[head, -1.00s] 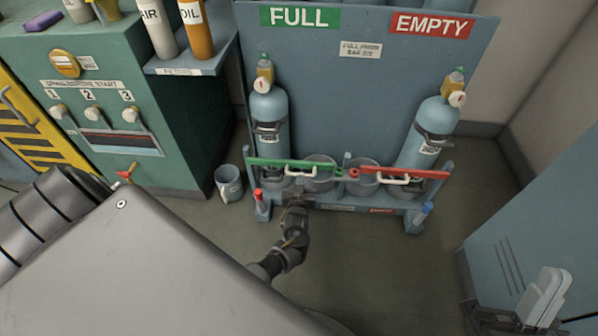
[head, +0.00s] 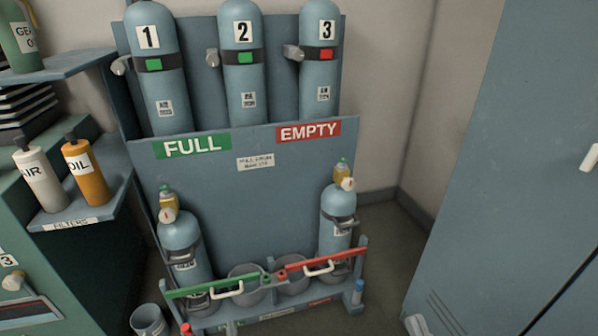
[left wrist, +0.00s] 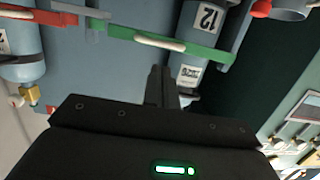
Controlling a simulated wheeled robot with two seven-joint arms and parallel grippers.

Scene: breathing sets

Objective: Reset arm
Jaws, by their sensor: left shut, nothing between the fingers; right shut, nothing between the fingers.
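My left gripper (left wrist: 158,88) shows in the left wrist view with its dark fingers together and nothing between them. It is in front of the cylinder rack, near the green bar (left wrist: 165,42); whether it touches the bar is unclear. In the head view now, neither gripper can be made out. The rack (head: 262,200) holds a blue cylinder (head: 181,240) on the FULL side and another (head: 335,232) on the EMPTY side. The green bar also shows in the head view (head: 212,287), beside the red bar (head: 335,258).
A shelf at left holds an AIR bottle (head: 41,180) and an OIL bottle (head: 86,175). A bucket (head: 149,320) is on the floor at lower left. A tall blue-grey cabinet (head: 500,150) fills the right.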

